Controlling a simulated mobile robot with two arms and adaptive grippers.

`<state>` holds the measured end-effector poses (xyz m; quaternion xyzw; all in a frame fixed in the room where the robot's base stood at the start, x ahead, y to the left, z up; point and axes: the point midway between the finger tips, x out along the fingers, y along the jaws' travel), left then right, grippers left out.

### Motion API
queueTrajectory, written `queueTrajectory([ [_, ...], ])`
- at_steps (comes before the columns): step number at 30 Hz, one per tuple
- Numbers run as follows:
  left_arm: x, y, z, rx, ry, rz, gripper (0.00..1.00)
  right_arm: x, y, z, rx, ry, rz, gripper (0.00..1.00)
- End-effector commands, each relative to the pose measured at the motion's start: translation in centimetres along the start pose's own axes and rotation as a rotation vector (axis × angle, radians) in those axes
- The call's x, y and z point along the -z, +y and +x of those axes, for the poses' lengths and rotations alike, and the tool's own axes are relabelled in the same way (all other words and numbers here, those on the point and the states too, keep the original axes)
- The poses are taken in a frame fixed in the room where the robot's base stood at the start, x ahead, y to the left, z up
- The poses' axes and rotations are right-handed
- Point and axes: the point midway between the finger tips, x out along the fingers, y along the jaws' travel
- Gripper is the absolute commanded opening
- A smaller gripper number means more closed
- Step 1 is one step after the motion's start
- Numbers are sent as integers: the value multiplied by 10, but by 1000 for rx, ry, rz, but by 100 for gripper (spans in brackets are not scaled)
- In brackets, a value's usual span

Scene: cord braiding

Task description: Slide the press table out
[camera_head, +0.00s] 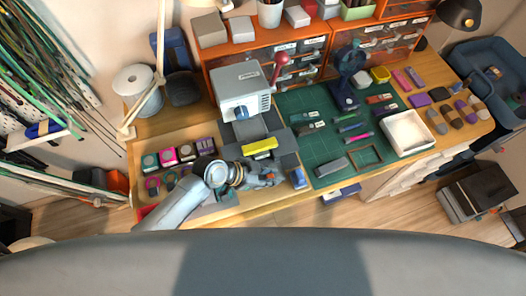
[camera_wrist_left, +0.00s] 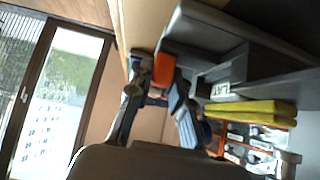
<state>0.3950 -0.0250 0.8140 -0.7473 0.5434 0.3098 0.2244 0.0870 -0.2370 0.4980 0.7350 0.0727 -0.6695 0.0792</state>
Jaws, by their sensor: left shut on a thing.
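The grey press (camera_head: 240,88) stands at the back middle of the bench, with a red-knobbed lever (camera_head: 282,60). Its dark grey press table (camera_head: 285,140) lies in front, bearing a yellow piece (camera_head: 259,146), which also shows in the left wrist view (camera_wrist_left: 255,112). My left gripper (camera_head: 268,177) is at the table's front side and is shut on an orange handle. In the left wrist view this orange handle (camera_wrist_left: 163,70) shows between the fingers, beside the grey table (camera_wrist_left: 215,45). The exact contact is partly hidden by the fingers. My right gripper is not in view.
A green mat (camera_head: 320,125) with small tools and a white tray (camera_head: 407,132) lie to the right. The floor in front of the bench is clear.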

Motion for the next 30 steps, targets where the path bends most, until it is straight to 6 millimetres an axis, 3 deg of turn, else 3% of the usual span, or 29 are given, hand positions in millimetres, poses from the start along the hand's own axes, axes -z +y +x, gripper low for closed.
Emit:
queueTrajectory([
  [1, 0, 15, -3, -5, -5, 0, 0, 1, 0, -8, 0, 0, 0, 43],
  [6, -1, 38, -1, -2, -3, 0, 0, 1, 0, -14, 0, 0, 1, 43],
  [17, -1, 42, 0, -2, -2, 0, 0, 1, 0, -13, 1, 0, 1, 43],
  [18, -1, 42, 0, -2, -2, 0, 28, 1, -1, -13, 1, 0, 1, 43],
  [20, -1, 42, 0, -2, -2, 0, 40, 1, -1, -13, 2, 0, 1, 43],
  [30, 0, 40, -1, 1, 0, 1, 43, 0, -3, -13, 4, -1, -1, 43],
])
